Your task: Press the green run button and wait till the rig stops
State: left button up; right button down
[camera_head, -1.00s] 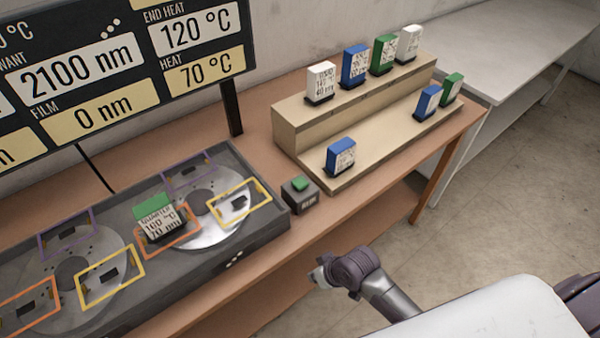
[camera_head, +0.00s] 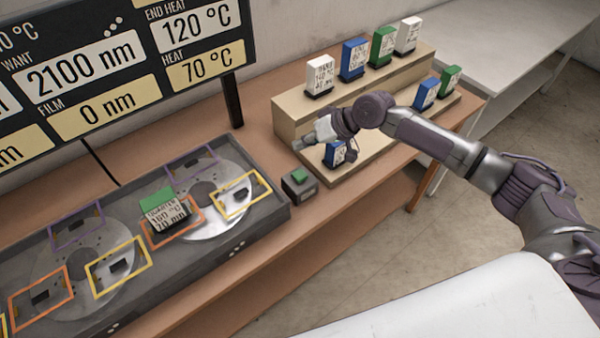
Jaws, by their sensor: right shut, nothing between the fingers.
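The green run button (camera_head: 299,175) sits on top of a small dark box (camera_head: 300,191) on the bench, right beside the rig. The rig (camera_head: 262,212) is a long grey housing with two round metal plates carrying purple, yellow and orange frames. A green-topped block (camera_head: 160,212) with a printed label stands in the orange frame of the right plate. My right gripper (camera_head: 301,144) is shut and empty. It hangs above and behind the button, apart from it, in front of the stepped stand. My left gripper is not in view.
A stepped beige stand (camera_head: 292,126) holds several white, blue and green labelled blocks. A blue block (camera_head: 334,155) on its lower step is partly behind my right gripper. A display (camera_head: 120,70) reads film 0 nm, want 2100 nm, heat 70 °C, end heat 120 °C.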

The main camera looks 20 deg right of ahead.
jog(key=shift+w+r, duration=0.15)
jog(key=b, duration=0.7)
send_over(295, 173)
jog(key=d, duration=0.2)
jog(key=f, duration=0.4)
jog(key=s+f, duration=0.1)
jog(key=f, duration=0.1)
jog(key=shift+a+f, duration=0.1)
jog(key=shift+f, duration=1.3)
jog(key=shift+f, duration=0.1)
jog(key=shift+f+b, duration=0.35)
jog(key=shift+f+b, duration=0.3)
jog(key=shift+f, duration=0.3)
dwell(0.4)
jog(key=shift+r+p, duration=0.95)
jog(key=shift+r, duration=0.1)
